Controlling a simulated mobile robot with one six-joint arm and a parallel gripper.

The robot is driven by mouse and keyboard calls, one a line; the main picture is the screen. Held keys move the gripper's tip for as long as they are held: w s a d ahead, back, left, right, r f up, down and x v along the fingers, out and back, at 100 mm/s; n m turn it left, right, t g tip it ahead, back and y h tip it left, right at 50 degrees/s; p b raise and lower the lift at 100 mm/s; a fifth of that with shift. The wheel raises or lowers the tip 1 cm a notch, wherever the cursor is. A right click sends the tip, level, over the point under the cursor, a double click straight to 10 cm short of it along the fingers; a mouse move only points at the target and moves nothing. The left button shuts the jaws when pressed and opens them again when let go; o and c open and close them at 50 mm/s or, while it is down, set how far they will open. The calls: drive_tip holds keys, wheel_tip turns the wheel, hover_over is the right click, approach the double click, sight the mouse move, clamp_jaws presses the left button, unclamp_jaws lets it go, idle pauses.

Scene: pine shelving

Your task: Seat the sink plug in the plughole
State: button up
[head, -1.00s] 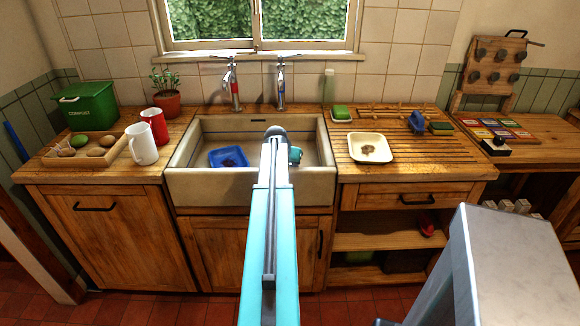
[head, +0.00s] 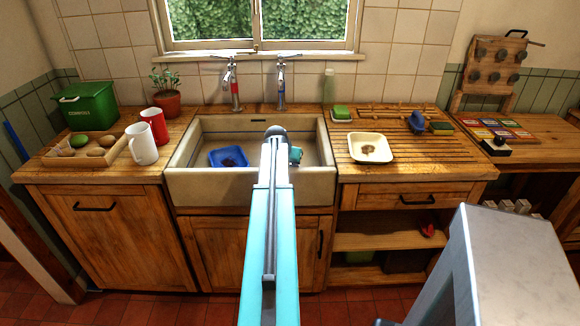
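The pale sink (head: 190,187) stands under the window, with part of its basin hidden behind my teal arm. I cannot make out the plughole or the sink plug. A blue tub (head: 215,158) with something dark in it sits in the left part of the basin. A small teal piece (head: 296,155) shows just right of my arm's far end; I cannot tell whether it is a separate object or part of my arm. My gripper cannot be seen; my arm reaches over the sink's front and hides what lies beyond it.
Two taps, one red-marked (head: 235,92) and one blue-marked (head: 281,90), rise behind the sink. A white mug (head: 143,145), red mug (head: 155,125) and egg tray (head: 62,162) stand left. A cream dish (head: 369,147) sits on the right drainer. The floor in front is partly visible.

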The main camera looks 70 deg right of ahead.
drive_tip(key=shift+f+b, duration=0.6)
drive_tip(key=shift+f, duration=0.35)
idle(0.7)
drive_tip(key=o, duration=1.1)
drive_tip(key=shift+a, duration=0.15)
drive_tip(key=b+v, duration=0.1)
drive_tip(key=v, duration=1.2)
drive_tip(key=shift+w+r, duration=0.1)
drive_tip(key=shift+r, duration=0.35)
